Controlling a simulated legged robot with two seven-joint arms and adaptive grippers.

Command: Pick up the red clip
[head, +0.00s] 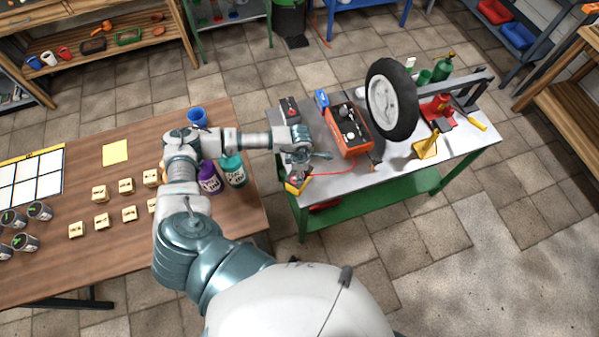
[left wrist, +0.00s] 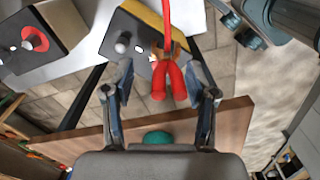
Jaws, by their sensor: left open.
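The red clip (left wrist: 167,78) has two red handles and copper-coloured jaws. In the left wrist view it lies between the fingers of my left gripper (left wrist: 160,80), closer to the right finger. The fingers are spread apart and not closed on it. The clip's jaws are beside a dark box with a yellow edge (left wrist: 180,22) and a grey post (left wrist: 122,46); I cannot tell whether they grip anything. In the head view my left gripper (head: 299,178) is over the near left corner of the metal workbench (head: 390,166), largely covering the clip. My right gripper is not in view.
A red cable (head: 336,172) runs along the bench near an orange box (head: 348,130). A wheel (head: 391,100), a red jack (head: 437,106) and a yellow stand (head: 425,147) are to its right. A wooden table (head: 75,255) with bottles, blocks and cans is at left.

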